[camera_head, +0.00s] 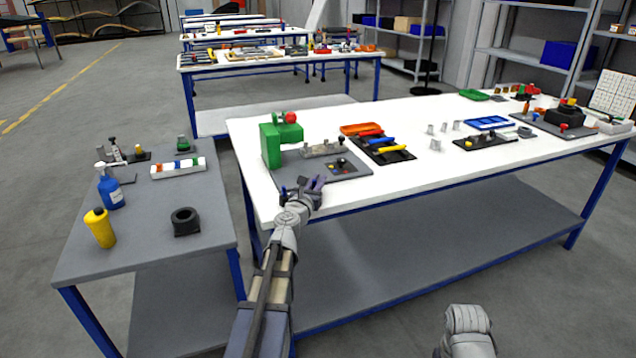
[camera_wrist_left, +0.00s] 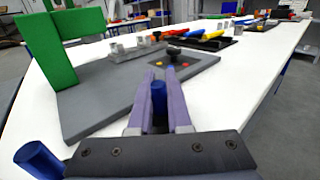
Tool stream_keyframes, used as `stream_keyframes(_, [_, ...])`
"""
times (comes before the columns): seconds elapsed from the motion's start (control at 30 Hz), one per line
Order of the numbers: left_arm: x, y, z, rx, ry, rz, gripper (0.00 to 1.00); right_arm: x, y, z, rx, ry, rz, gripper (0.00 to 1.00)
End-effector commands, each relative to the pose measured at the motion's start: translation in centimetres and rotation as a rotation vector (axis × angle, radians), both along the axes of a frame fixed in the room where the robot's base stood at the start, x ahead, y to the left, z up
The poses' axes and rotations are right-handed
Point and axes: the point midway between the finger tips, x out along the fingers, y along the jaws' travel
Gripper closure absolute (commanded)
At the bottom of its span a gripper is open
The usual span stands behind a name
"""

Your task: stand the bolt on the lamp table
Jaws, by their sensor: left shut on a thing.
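My left gripper (camera_head: 314,184) is at the near left edge of the white table (camera_head: 470,165), in front of the grey plate of the green press. In the left wrist view its purple fingers (camera_wrist_left: 160,88) are closed around a small blue cylindrical thing (camera_wrist_left: 158,98). Much of it is hidden, so I cannot tell whether it is the bolt. Another blue cylindrical piece (camera_wrist_left: 38,160) shows at the lower left of that view. No lamp is clear to me, so I cannot say which table is the lamp table. My right gripper is not in view.
The green press (camera_head: 271,146) stands behind my left gripper. A dark tray (camera_head: 402,158) with blue and yellow handles and several small metal cylinders (camera_head: 435,145) lie to the right.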

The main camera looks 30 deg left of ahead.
Motion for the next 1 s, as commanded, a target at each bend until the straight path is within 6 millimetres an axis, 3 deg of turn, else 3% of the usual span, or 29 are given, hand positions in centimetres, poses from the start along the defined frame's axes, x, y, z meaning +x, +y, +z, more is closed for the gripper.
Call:
stream_keyframes(0.03, [0.0,0.0,-0.1,0.0,0.0,0.0,0.81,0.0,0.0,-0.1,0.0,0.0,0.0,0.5])
stream_keyframes(0.27, [0.0,0.0,0.0,0.0,0.0,0.0,0.55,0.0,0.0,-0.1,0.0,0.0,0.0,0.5])
stream_keyframes(0.67, [0.0,0.0,0.4,0.0,0.0,0.0,0.54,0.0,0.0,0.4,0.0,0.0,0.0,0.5])
stream_keyframes(1.0, [-3.6,-1.7,0.2,0.0,0.0,-0.007,0.54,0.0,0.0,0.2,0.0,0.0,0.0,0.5])
